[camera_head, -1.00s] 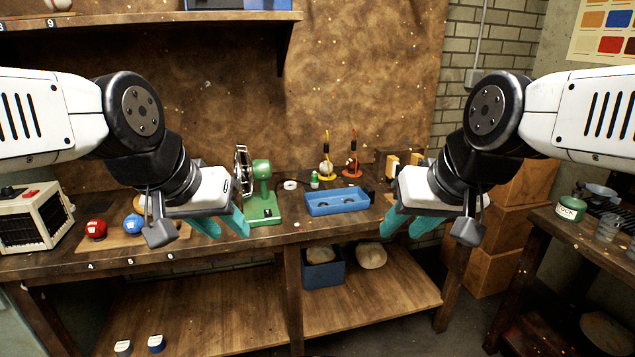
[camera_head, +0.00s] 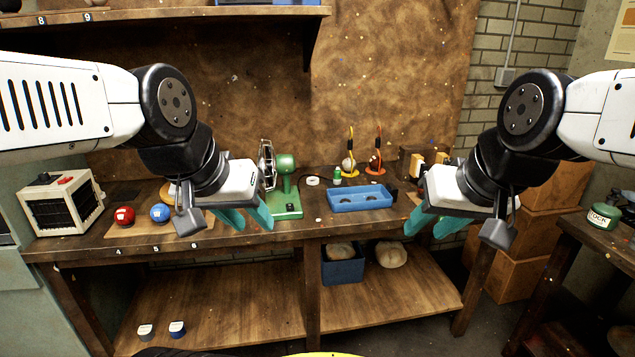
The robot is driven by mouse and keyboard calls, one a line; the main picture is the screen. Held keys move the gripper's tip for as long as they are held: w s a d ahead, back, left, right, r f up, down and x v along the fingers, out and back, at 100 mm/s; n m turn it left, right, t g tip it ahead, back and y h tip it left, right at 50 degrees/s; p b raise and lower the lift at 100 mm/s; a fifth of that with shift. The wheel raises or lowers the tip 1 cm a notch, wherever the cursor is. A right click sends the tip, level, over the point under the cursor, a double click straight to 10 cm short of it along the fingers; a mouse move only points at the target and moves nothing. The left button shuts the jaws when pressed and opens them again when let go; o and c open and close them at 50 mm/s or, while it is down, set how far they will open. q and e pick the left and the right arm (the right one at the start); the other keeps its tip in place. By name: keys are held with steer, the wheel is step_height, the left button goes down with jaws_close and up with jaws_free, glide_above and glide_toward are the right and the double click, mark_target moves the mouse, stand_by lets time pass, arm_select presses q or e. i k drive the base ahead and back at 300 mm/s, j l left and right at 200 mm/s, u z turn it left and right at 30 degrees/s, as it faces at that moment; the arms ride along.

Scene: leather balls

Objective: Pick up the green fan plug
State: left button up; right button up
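A green fan (camera_head: 287,187) with a round metal cage stands on the workbench (camera_head: 350,227), left of a blue tray (camera_head: 362,200). The fan's plug cannot be made out clearly. A small dark piece at the tray's right corner and a thin dark cord behind the tray show, but I cannot tell if they belong to the fan. My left gripper (camera_head: 248,217) is open and empty, in front of and left of the fan base. My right gripper (camera_head: 429,226) is open and empty, right of the tray, in front of the bench edge.
A red ball (camera_head: 124,216) and a blue ball (camera_head: 160,213) lie on the left of the bench, beside a heater-like box (camera_head: 62,205). A white ring (camera_head: 313,181) and two cord stands are behind the tray. A wooden shelf (camera_head: 160,14) hangs above.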

mark_target(337, 179)
steer(key=i+j+z, duration=0.15)
steer(key=i+z, duration=0.25)
steer(key=i+j+z, duration=0.65)
steer(key=i+z, duration=0.15)
